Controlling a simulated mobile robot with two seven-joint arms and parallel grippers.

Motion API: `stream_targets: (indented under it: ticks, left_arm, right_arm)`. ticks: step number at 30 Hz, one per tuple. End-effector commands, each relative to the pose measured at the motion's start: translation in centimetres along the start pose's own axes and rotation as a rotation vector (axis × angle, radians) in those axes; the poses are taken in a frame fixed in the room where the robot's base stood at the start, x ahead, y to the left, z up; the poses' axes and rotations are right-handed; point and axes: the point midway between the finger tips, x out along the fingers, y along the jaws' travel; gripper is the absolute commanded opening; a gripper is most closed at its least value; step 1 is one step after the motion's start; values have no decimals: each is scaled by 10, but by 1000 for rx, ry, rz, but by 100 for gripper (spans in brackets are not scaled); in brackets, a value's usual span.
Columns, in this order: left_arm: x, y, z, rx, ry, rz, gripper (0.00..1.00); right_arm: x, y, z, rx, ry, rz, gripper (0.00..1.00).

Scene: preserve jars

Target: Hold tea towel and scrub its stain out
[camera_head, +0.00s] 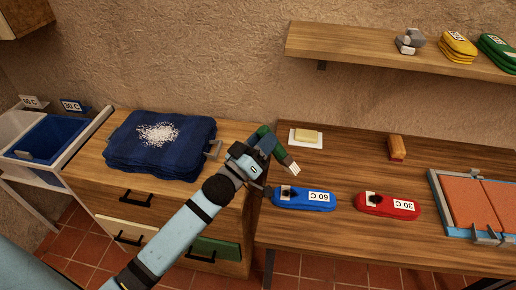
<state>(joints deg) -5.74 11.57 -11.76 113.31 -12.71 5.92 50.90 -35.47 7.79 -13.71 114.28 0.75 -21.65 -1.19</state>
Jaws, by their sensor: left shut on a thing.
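My left gripper (258,156) is shut on a dark green, cloth-like thing (281,155) with a small white tag, held above the left end of the right-hand table. My fingers hide part of it. A folded blue tea towel (290,197) tagged 60 C lies on the table just below and right of the gripper, with a dark stain. A folded red tea towel (376,210) tagged 30 C, also dark-stained, lies to its right. A pale soap bar (307,135) sits on a white dish. A brown block, perhaps a brush (397,149), stands behind the red towel. My right gripper is out of view.
A dark blue folded cloth (190,153) with white grains lies on the drawer cabinet. Blue and white bins (47,143) stand far left. A blue frame with orange panels (436,190) lies at right. A wall shelf (330,45) carries yellow and green folded cloths.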

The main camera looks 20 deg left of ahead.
Motion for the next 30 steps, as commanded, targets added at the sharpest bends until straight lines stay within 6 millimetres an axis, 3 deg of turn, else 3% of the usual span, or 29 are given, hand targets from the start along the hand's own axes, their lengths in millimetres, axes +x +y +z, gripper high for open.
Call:
stream_targets:
  ticks: [20, 30]
  left_arm:
    - [5, 2, -5, -16, 22, 36, 9]
    - [-7, -13, 24, -17, 21, 35, 9]
  right_arm:
    - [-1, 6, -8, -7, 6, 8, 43]
    - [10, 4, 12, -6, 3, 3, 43]
